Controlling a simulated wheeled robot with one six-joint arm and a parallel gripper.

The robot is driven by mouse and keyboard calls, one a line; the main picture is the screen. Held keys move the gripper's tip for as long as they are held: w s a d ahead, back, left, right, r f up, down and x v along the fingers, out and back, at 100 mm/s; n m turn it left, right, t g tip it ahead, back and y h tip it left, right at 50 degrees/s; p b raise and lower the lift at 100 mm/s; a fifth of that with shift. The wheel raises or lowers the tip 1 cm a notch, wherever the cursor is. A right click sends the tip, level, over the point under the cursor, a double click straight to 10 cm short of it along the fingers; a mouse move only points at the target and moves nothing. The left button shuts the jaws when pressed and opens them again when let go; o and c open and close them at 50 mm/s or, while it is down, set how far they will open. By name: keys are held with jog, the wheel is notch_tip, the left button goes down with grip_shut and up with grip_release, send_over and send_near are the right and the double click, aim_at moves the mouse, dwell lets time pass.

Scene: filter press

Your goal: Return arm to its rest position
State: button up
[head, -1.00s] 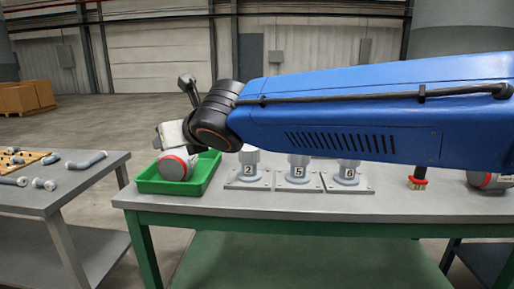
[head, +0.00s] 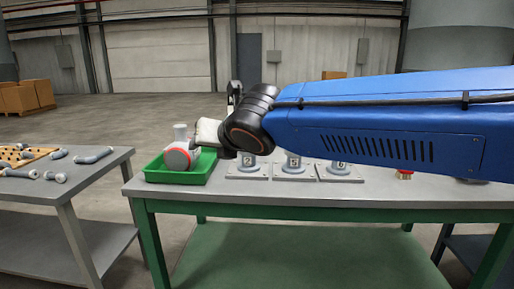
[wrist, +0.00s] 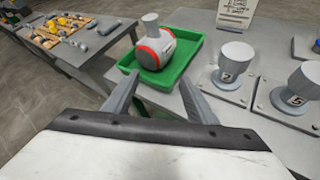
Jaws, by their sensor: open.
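My gripper (wrist: 152,98) is open and empty in the wrist view, its two grey fingers apart. In that view a grey and white part with a red ring (wrist: 153,48) lies in the green tray (wrist: 187,68) beyond the fingertips, with clear space between. In the head view my blue arm reaches in from the right, with its black wrist over the table. The red-ringed part (head: 180,157) sits in the tray (head: 160,176) left of my wrist. My fingers are hidden or too small to tell in the head view.
Numbered grey stands, such as stand 2 (head: 246,170), are on the grey table (head: 330,195) right of the tray, partly behind my arm. A side table (head: 55,188) at left holds several grey fittings and a perforated board.

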jog(key=s+d+f+m+g+h, duration=0.1)
jog(key=s+d+f+m+h, duration=0.1)
jog(key=d+f+m, duration=0.5)
jog(key=s+d+f+m+h, duration=0.15)
jog(key=d+m, duration=0.45)
jog(key=d, duration=0.6)
jog(key=s+d+f+m+g+h, duration=0.1)
jog(key=d+f+m+h, duration=0.15)
jog(key=d+m, duration=0.5)
jog(key=s+d+f+m+g, duration=0.3)
jog(key=s+d+f+m, duration=1.1)
jog(key=s+m, duration=0.4)
jog(key=shift+f+g+h, duration=0.4)
jog(key=shift+s+d+m, duration=0.1)
jog(key=shift+m, duration=0.15)
